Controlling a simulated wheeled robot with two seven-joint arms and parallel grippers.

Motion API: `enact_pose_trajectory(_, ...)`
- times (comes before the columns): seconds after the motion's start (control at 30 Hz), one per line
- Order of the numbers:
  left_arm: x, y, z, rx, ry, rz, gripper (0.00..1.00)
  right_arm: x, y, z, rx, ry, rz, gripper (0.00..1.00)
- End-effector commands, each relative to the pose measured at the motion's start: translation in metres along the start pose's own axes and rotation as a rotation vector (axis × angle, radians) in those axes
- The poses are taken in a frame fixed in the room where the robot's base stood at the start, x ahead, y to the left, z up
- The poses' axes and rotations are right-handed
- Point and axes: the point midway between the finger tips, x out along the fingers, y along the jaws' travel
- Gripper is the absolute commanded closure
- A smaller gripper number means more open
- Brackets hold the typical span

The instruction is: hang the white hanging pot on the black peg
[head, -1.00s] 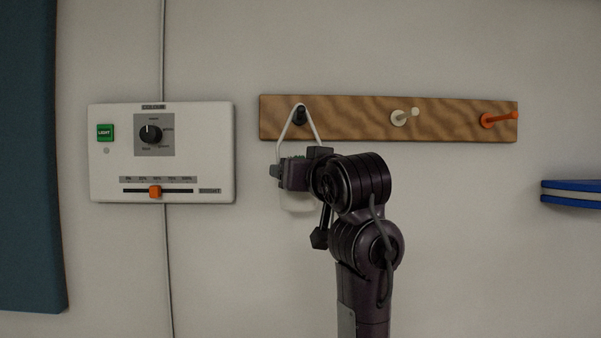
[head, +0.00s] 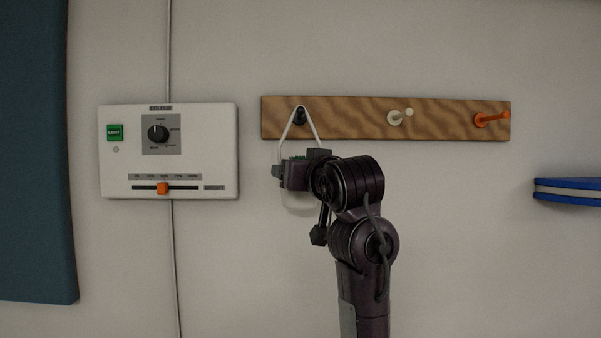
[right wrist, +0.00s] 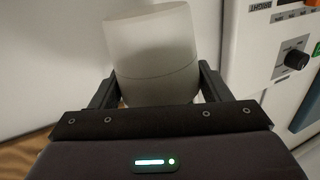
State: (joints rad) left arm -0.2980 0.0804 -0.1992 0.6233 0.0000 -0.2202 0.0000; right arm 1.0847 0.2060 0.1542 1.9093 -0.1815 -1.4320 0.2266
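The white hanging pot (head: 300,201) has a white triangular hanger (head: 286,130) and some green plant at its top. In the head view the hanger's top lies around the black peg (head: 300,117), its apex just above the peg; whether it rests on the peg I cannot tell. My right gripper (head: 283,172) is at the pot, covering much of its front. In the right wrist view the gripper's two fingers (right wrist: 158,88) are on either side of the pot (right wrist: 155,45), closed against it. My left gripper is not in view.
The peg sits on a wooden board (head: 350,119) with a cream peg (head: 398,117) and an orange peg (head: 490,119) to the right. A white control panel (head: 210,150) is to the left. A blue-edged object (head: 570,190) is at the far right.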

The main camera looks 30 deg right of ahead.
Motion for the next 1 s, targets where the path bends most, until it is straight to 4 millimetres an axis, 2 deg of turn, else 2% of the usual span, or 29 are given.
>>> enact_pose_trajectory(0.03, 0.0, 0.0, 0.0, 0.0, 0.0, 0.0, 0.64, 0.001, 0.0, 0.002, 0.001, -0.004, 0.001, 0.23)
enact_pose_trajectory(0.17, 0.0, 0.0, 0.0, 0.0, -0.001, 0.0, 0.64, 0.001, 0.0, 0.001, 0.0, -0.003, 0.0, 0.06)
enact_pose_trajectory(0.47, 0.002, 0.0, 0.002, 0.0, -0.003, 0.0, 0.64, -0.001, 0.0, 0.002, 0.0, -0.003, 0.0, 0.05)
enact_pose_trajectory(0.57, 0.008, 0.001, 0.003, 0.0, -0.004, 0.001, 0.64, -0.01, 0.0, 0.003, 0.0, 0.0, -0.001, 0.05)
enact_pose_trajectory(0.9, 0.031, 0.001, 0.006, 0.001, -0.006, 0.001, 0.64, -0.065, 0.001, 0.003, 0.001, 0.001, 0.0, 0.05)
enact_pose_trajectory(1.0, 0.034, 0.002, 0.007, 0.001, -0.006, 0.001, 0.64, -0.073, 0.001, 0.002, 0.001, -0.001, 0.0, 0.05)
